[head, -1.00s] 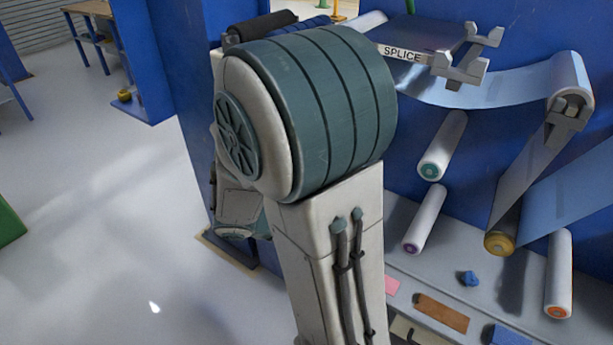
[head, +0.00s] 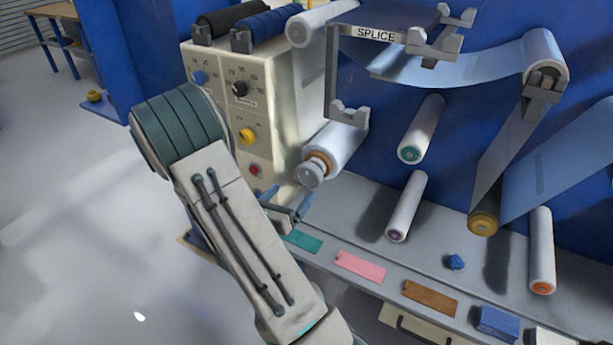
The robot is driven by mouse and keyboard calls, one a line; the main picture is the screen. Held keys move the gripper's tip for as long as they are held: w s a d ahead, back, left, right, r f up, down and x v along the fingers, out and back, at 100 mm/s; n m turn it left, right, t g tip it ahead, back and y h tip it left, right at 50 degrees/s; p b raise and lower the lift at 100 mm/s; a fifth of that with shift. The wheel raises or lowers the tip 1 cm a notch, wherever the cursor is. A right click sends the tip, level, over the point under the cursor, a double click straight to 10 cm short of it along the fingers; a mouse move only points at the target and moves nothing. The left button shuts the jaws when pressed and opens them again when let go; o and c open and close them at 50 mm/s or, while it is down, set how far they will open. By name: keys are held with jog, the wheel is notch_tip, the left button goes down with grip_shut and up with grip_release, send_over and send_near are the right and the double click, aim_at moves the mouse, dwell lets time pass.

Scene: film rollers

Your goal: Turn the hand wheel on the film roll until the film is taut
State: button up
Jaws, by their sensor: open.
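The film roll (head: 342,142) is a pale roll with an orange ring at its near end, low on the blue machine, left of centre. Its hand wheel (head: 310,175) is a small pale wheel on that near end. My gripper (head: 290,197) is open, just below and left of the hand wheel in the picture. It looks apart from the wheel, and my forearm hides part of it. The blue film (head: 460,87) runs from the splice table (head: 385,22) to a guide roller (head: 547,58) at the right.
A cream control box (head: 275,110) with knobs stands behind my arm. White rollers (head: 420,130) stick out of the blue panel right of the wheel. The shelf below holds coloured cards (head: 360,266), a blue lump (head: 455,262) and a blue block (head: 498,322). Open floor lies at the left.

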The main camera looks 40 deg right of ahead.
aim_at(306, 177)
jog(key=x, duration=0.9)
jog(key=shift+d, duration=0.1)
jog(key=c, duration=1)
